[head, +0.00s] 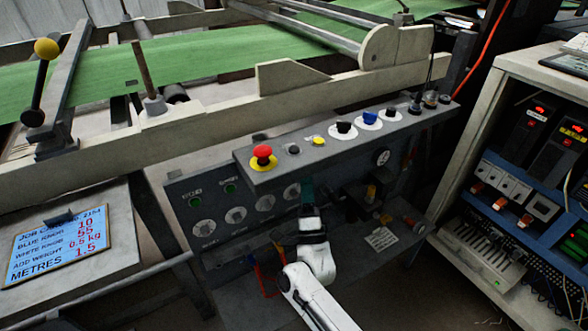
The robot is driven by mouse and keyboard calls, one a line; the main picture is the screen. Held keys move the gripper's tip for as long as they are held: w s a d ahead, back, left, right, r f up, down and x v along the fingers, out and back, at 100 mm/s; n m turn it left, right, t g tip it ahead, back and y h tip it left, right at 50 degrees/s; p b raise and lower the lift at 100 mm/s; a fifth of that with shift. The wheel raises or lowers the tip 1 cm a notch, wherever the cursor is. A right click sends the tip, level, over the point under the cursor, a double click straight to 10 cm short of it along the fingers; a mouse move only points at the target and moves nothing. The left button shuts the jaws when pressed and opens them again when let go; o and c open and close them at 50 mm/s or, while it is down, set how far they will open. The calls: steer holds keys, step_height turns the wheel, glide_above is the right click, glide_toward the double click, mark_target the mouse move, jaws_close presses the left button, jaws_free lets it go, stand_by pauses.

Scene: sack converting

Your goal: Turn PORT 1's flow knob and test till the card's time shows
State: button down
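My gripper (307,190) is at the grey control console's (330,150) front, just under its sloping top ledge. Its dark tips are small and partly shaded, so I cannot tell whether they are open or touching anything. Several round white dials, such as one dial (236,215), sit on the front face left of the gripper. I cannot read PORT 1 or any flow knob there. The job card (60,245) on the left stand lists blue knob, white knob, added weight 0.5 kg and metres 1.5. I can make out no time on it.
The ledge carries a red mushroom button (262,152), a yellow button (319,141), a black knob (344,127) and a blue knob (369,117). Green web (190,60) runs behind a pale beam. A cabinet (510,160) with red-lit units stands right.

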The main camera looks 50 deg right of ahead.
steer(key=shift+w+d+b, duration=0.15)
steer(key=shift+w+b, duration=0.05)
steer(key=shift+w, duration=0.3)
steer(key=shift+w+d+b, duration=0.15)
steer(key=shift+w+b, duration=0.05)
steer(key=shift+w, duration=0.3)
steer(key=shift+w, duration=0.15)
stand_by(1.3)
steer(key=shift+w+d+b, duration=0.1)
steer(key=shift+w+b, duration=0.2)
steer(key=shift+b, duration=0.1)
steer(key=shift+w+d+b, duration=0.1)
steer(key=shift+w+b, duration=0.25)
steer(key=shift+w, duration=0.05)
stand_by(1.6)
steer(key=shift+s, duration=0.15)
stand_by(2.7)
steer(key=shift+s+a, duration=0.2)
steer(key=shift+s, duration=0.5)
